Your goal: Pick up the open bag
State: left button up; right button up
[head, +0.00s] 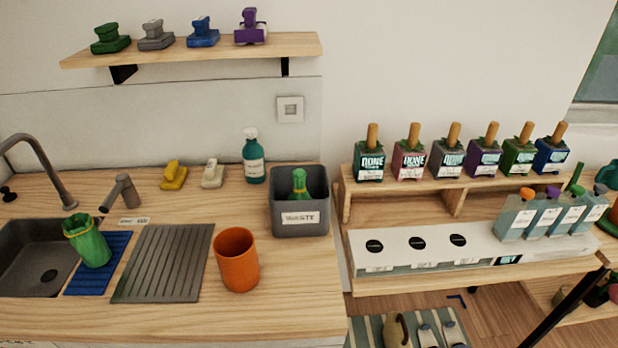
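A green bag (90,243) with an open, pale-rimmed top stands slightly tilted on a blue mat (84,291) at the left, next to the sink. A second green bag-like thing (300,184), narrow at its top, sticks up inside the grey bin labelled WASTE (291,231); its lower part is hidden by the bin wall. Neither of my grippers is in view.
A dark sink (22,278) with a faucet (50,165) lies left of the bag, and a second tap (122,190) stands behind it. A ribbed grey drainboard (150,285) and an orange cup (236,262) are to the right. The counter's front strip (180,322) is clear.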

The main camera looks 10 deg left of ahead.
aim_at(83, 234)
jog(key=u, duration=1.65)
